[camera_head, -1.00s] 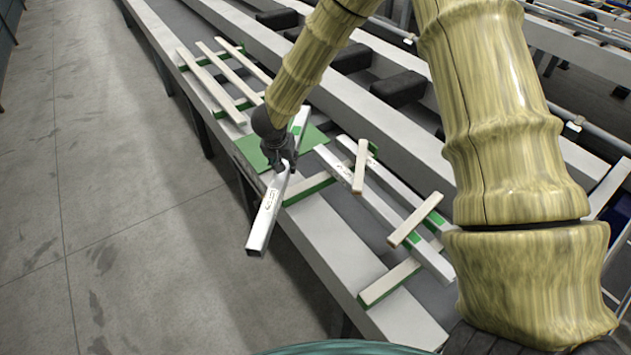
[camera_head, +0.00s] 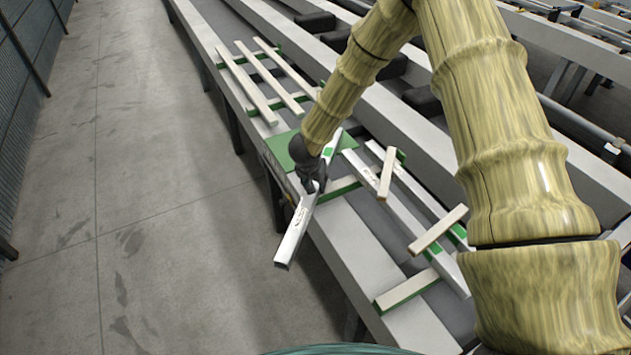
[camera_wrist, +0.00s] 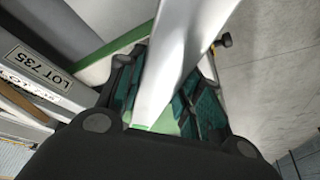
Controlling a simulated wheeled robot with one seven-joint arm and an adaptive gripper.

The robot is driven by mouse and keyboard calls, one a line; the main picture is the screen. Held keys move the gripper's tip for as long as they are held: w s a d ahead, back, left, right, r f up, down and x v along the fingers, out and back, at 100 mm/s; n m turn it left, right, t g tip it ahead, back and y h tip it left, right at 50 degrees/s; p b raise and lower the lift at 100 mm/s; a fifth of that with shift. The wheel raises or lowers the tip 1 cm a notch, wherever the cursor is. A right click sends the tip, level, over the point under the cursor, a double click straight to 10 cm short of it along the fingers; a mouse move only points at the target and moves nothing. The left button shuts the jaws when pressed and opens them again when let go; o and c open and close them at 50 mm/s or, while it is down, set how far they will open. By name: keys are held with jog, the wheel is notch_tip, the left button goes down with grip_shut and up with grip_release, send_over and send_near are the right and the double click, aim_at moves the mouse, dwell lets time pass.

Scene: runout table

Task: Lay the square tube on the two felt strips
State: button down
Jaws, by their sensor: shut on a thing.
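My gripper (camera_head: 314,182) is shut on a silver square tube (camera_head: 295,232). The tube slants over the near edge of the table, its lower end out past the edge above the floor. In the wrist view the tube (camera_wrist: 178,60) runs between the dark green finger pads. Two pale bars with green felt strips lie across the table: one (camera_head: 345,187) beside my gripper, partly hidden, and one (camera_head: 404,290) nearer the camera. The held tube crosses near the first bar's left end; I cannot tell if they touch. It is away from the nearer bar.
One carries a "LOT 735" label (camera_wrist: 42,75). A green mat (camera_head: 279,150) lies behind my gripper. Several pale slats (camera_head: 246,86) lie further back. Open floor is left.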

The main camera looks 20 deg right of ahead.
jog(key=shift+r, duration=0.15)
jog(key=c, duration=1)
grip_release()
jog(key=shift+o, duration=0.2)
